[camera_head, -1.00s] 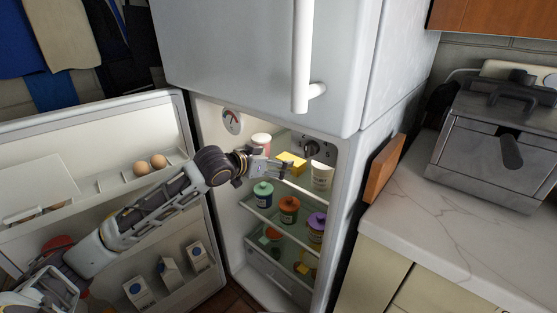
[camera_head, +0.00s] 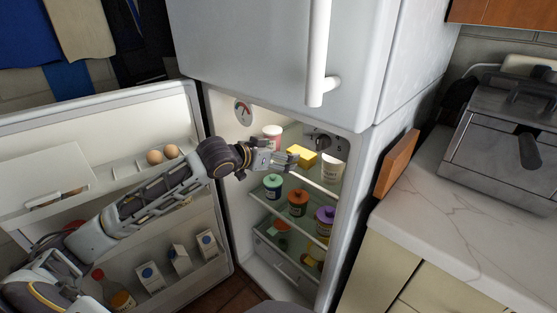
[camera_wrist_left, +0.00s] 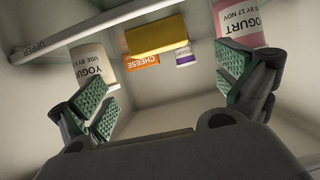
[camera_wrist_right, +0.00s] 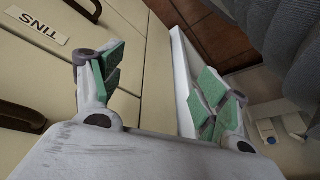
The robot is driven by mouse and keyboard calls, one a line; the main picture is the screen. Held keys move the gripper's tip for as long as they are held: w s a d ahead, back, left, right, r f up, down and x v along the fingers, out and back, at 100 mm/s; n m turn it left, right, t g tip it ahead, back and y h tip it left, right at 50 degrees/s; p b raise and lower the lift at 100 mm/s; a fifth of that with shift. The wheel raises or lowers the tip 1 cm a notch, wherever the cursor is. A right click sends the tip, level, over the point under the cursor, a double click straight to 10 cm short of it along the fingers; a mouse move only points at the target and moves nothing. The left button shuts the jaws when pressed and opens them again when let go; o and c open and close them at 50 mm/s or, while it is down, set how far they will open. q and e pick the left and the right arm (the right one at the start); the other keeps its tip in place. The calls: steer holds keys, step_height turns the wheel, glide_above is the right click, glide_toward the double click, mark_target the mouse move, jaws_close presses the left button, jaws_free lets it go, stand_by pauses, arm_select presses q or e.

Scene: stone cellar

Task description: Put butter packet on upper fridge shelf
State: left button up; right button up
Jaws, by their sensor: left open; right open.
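The yellow butter packet (camera_head: 302,156) is inside the open fridge at the level of the upper shelf. It looks to rest there, between a pink-labelled yogurt tub (camera_head: 271,133) and a white yogurt tub (camera_head: 333,170). My left gripper (camera_head: 290,160) is open and reaches in at the packet's near left side. In the left wrist view the packet (camera_wrist_left: 157,35) lies beyond the spread fingers, which are not closed on it. The upper shelf's edge (camera_wrist_left: 70,36) carries an "UPPER" label. My right gripper (camera_wrist_right: 158,80) is open and empty, outside the fridge.
Lidded jars (camera_head: 298,200) stand on the shelf below. The fridge door (camera_head: 110,110) stands open on the left, with eggs (camera_head: 163,155) and cartons (camera_head: 180,258). A marble counter (camera_head: 450,225) is on the right. Cheese (camera_wrist_left: 139,62) sits behind the butter.

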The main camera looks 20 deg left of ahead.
arm_select(q)
steer(key=shift+f, duration=0.15)
steer(key=s+d+f+g, duration=0.1)
steer(key=s+d+f, duration=0.1)
steer(key=s+f, duration=0.35)
steer(key=s+d+f+g+y, duration=0.1)
steer(key=s+d+f+g, duration=0.1)
steer(key=f, duration=0.7)
steer(key=s+d+f+g, duration=0.1)
steer(key=s+d+f, duration=0.25)
steer(key=f, duration=0.35)
steer(key=s+d+f+g, duration=0.1)
steer(key=s+f+g, duration=0.1)
steer(key=s+f, duration=0.4)
steer(key=s+d+f+n+g+y, duration=0.1)
steer(key=s+f, duration=0.5)
steer(key=s, duration=0.6)
steer(key=shift+s+d+f+g, duration=0.25)
steer(key=shift+s+f+g, duration=0.1)
steer(key=shift+g, duration=0.55)
steer(key=shift+a, duration=0.15)
